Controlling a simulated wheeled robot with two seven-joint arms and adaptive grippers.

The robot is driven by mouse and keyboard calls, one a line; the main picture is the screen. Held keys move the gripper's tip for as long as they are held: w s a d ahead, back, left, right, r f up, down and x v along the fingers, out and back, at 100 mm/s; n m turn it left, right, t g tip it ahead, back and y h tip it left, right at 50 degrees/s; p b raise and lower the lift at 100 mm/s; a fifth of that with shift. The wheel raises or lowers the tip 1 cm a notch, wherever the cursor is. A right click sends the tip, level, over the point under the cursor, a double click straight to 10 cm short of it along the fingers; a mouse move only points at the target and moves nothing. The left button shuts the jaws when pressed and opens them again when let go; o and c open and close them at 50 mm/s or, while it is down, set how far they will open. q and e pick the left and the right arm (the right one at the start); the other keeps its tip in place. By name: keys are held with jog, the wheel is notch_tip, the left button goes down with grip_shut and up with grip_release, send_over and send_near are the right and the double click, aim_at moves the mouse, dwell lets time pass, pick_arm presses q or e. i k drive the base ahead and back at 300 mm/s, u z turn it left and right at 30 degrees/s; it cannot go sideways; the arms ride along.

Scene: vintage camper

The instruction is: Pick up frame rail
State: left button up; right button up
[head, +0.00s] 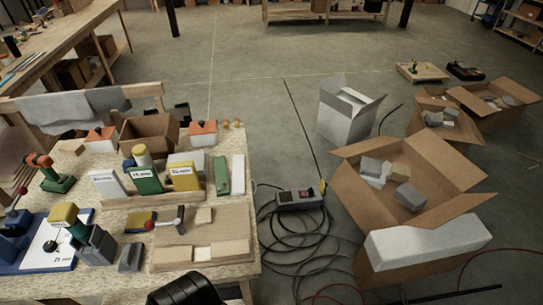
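No part is clearly marked as the frame rail. A pale wooden strip (140,200) lies across the workbench (105,285) behind a flat wooden board. A green upright piece (222,175) and a white upright piece (238,175) stand at the bench's right side. I cannot tell whether any of these is the frame rail. Neither of my grippers can be made out. A dark rounded shape shows at the bottom edge, and I cannot tell what it is.
The bench also holds a small open carton (149,132), a blue-based fixture (40,250) and a red-knobbed lever clamp (165,223). Open cardboard boxes (440,165) stand on the floor at right, one with a long white block (428,242) on it. Black cables (295,243) coil on the floor between.

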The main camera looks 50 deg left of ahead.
aim_at(239, 175)
jog(key=i, duration=0.4)
jog(key=u, duration=2.85)
